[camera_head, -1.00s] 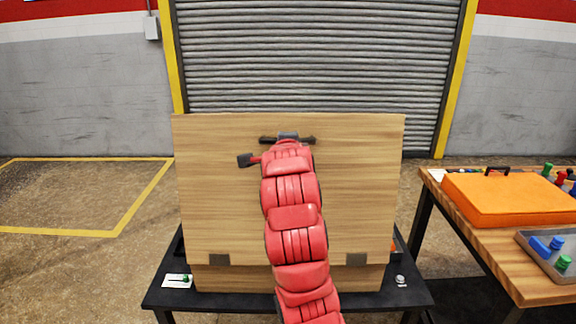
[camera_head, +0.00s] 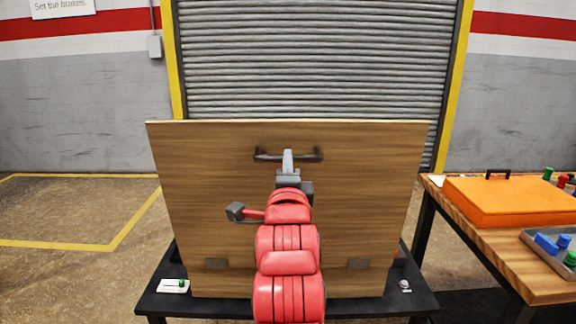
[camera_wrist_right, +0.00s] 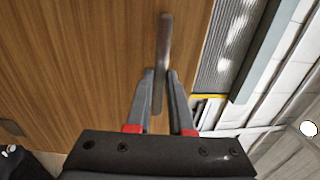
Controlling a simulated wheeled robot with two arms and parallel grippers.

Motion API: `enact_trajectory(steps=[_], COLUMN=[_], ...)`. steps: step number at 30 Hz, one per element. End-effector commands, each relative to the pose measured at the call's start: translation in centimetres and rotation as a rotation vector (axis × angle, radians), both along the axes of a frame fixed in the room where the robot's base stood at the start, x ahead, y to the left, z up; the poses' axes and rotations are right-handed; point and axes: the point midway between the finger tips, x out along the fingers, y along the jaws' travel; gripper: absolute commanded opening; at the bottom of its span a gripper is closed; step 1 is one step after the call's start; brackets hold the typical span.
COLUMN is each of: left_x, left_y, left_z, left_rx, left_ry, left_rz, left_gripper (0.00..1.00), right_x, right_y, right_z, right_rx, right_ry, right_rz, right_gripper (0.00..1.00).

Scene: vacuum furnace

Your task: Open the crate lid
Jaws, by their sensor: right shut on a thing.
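The crate lid (camera_head: 220,175), a wide wood-grain panel, stands raised on edge, facing me, with its top edge leaning toward me. Two grey hinges (camera_head: 215,263) show along its bottom. The dark bar handle (camera_head: 265,156) is near the top edge of the lid's face. My right gripper (camera_head: 288,156) is shut on the handle. In the right wrist view the bar (camera_wrist_right: 164,35) passes between the two fingers (camera_wrist_right: 161,75). The crate body is mostly hidden behind the lid and my arm. My left gripper is not in view.
At right, a wooden table (camera_head: 510,270) holds an orange case (camera_head: 510,202) and a grey tray (camera_head: 535,240). A roller shutter (camera_head: 315,60) stands behind.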

Motion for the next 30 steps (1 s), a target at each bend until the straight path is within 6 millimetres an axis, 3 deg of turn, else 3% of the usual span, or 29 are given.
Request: enact_trajectory(steps=[4,5,9,22,30], left_x=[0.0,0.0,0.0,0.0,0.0], left_y=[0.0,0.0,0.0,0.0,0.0], left_z=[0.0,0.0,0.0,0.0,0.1], left_rx=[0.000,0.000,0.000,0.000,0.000], left_ry=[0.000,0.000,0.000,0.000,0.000], left_rz=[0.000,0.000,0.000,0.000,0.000], left_gripper=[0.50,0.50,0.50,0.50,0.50], right_x=[0.0,0.0,0.0,-0.9,-6.3], right_y=[0.1,0.1,0.0,0.2,0.2], right_z=[0.1,0.1,0.0,-0.2,-0.7], right_rx=[0.001,0.000,0.000,-0.001,0.001], right_ry=[-0.002,-0.002,-0.001,0.002,-0.005], right_rz=[0.002,0.002,0.001,0.003,0.007], right_gripper=[0.00,0.23,0.49,0.50,0.50])
